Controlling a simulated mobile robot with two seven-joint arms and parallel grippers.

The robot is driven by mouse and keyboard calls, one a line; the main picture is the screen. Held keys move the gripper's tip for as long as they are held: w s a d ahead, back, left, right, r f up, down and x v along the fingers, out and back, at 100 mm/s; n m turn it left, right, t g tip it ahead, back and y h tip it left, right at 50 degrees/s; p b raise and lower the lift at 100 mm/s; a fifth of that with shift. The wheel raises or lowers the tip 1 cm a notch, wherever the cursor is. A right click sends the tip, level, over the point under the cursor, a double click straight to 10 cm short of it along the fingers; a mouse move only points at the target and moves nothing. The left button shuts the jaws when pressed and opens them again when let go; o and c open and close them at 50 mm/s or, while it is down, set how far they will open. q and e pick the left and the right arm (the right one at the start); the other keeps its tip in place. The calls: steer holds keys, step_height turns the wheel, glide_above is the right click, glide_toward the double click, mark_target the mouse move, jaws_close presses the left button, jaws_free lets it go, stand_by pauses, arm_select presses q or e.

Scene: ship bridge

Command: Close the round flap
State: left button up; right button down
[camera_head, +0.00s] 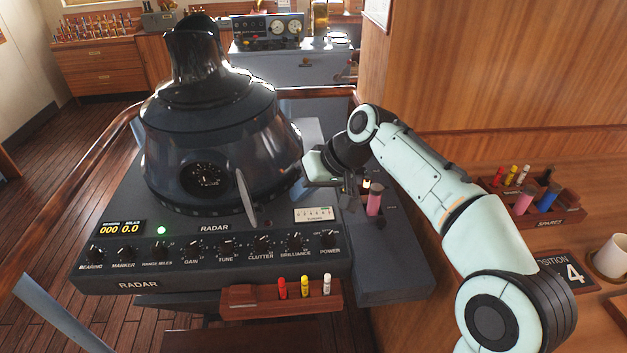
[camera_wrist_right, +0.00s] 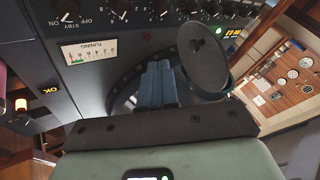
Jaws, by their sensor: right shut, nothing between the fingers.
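The round flap (camera_head: 246,194) stands open on the front of the dark radar housing (camera_head: 220,130). In the head view it shows nearly edge-on as a thin grey disc. In the right wrist view the flap (camera_wrist_right: 204,56) is a dark round disc, just right of the fingers. My right gripper (camera_head: 298,191) is at the right side of the housing, right of the flap and apparently apart from it. Its blue fingers (camera_wrist_right: 160,84) are shut and empty. Whether they touch the housing is unclear. My left gripper is in neither view.
The console panel (camera_head: 215,265) has a row of knobs and a tuning meter (camera_head: 314,214) below the gripper. A pink-topped handle (camera_head: 374,199) stands close by my right wrist. A rack of markers (camera_head: 285,297) hangs at the front. Open air lies before the flap.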

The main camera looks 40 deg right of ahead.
mark_target(249, 195)
steer(key=w+a, duration=0.1)
steer(key=a+f, duration=0.1)
steer(key=a, duration=0.1)
steer(key=w+a+f, duration=0.1)
steer(key=shift+w+a+f, duration=0.1)
steer(key=shift+w+a, duration=0.2)
steer(key=shift+a, duration=0.05)
